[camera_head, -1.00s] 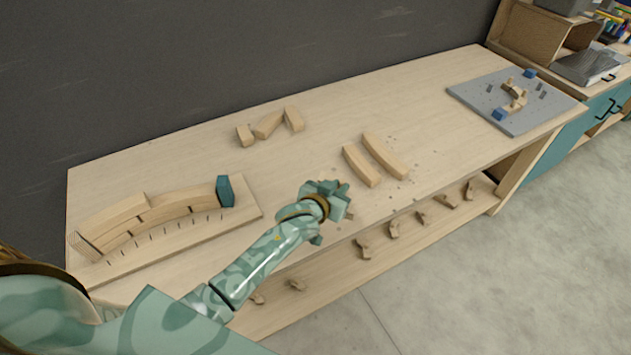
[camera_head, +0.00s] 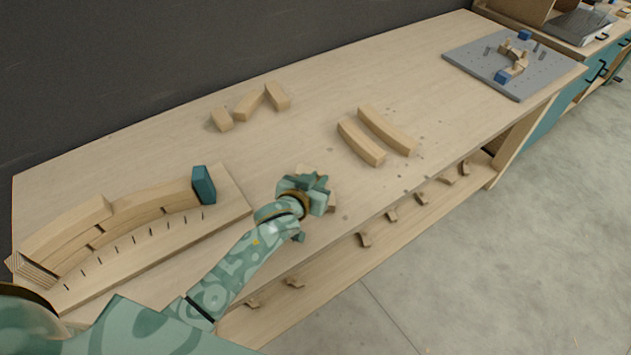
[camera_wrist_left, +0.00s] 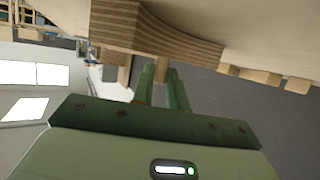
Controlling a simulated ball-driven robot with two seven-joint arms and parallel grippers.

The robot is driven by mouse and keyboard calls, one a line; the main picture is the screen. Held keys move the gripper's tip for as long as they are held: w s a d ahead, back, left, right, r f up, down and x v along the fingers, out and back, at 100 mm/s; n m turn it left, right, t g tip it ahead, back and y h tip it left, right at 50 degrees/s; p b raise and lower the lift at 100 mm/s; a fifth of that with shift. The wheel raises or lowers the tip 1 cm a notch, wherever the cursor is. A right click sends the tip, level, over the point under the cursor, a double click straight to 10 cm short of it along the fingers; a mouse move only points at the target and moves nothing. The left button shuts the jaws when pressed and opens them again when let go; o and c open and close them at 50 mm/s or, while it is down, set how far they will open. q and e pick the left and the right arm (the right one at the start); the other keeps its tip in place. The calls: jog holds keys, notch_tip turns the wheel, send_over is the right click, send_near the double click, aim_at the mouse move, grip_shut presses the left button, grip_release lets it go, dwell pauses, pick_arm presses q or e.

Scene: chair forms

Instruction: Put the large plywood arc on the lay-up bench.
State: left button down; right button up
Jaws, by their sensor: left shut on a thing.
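My left gripper (camera_head: 312,192) is over the front edge area of the long wooden bench (camera_head: 430,85). It is shut on a pale wooden piece, which I take for the large plywood arc (camera_head: 332,204). The hand covers most of it, and only small bits show on either side. In the left wrist view a curved piece with striped layers (camera_wrist_left: 155,30) lies just beyond the fingers (camera_wrist_left: 162,85), with pale wood between the fingertips. I cannot tell whether it touches the bench top. My right gripper is not in view.
Two curved wooden pieces (camera_head: 385,130) lie right of the hand. Several small blocks (camera_head: 248,105) lie behind. A form board with curved strips (camera_head: 135,215) and a teal block (camera_head: 203,184) is at left. A grey board (camera_head: 470,55) is at far right. Small pieces sit on the lower shelf.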

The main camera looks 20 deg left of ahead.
pick_arm(q)
jog(key=c, duration=1.4)
grip_release()
jog(key=shift+f, duration=0.1)
jog(key=shift+s+r, duration=0.1)
jog(key=shift+r, duration=0.15)
jog(key=p+v, duration=0.3)
jog(key=v, duration=0.9)
jog(key=shift+f, duration=0.15)
